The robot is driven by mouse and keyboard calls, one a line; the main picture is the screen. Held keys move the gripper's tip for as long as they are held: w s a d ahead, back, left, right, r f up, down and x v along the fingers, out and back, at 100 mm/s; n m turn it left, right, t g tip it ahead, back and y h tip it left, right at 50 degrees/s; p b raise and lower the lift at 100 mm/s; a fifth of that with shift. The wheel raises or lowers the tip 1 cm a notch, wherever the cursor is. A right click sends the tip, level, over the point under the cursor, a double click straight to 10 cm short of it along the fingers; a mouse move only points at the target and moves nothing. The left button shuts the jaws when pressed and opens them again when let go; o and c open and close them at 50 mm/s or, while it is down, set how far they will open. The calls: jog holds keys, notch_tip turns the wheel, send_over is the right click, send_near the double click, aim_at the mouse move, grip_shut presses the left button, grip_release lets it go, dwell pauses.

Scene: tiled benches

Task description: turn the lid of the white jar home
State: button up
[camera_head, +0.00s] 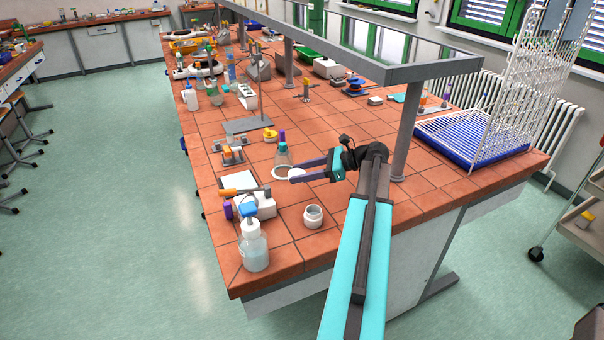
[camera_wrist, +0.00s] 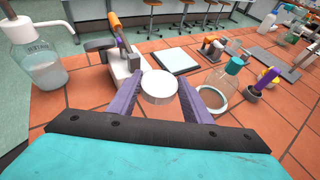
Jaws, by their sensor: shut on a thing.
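The white jar (camera_head: 313,216) stands upright on the bench near its front edge in the head view, with its round mouth open. My gripper (camera_head: 294,174) is above the bench, behind the jar and a little to its left in that view. Its two purple fingers are shut on the white round lid (camera_head: 297,174). In the wrist view the lid (camera_wrist: 159,88) sits between the fingers of my gripper (camera_wrist: 160,78), its flat top showing. The lid is apart from the jar. The jar is not seen in the wrist view.
A wash bottle (camera_head: 254,246) and a white device (camera_head: 256,205) with an orange-handled part stand left of the jar. A flask (camera_head: 282,155) and a pale ring (camera_head: 276,174) are near the lid. A shelf post (camera_head: 404,135) rises right of my gripper. Bare tiles surround the jar.

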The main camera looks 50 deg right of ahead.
jog(key=shift+f+b, duration=1.8)
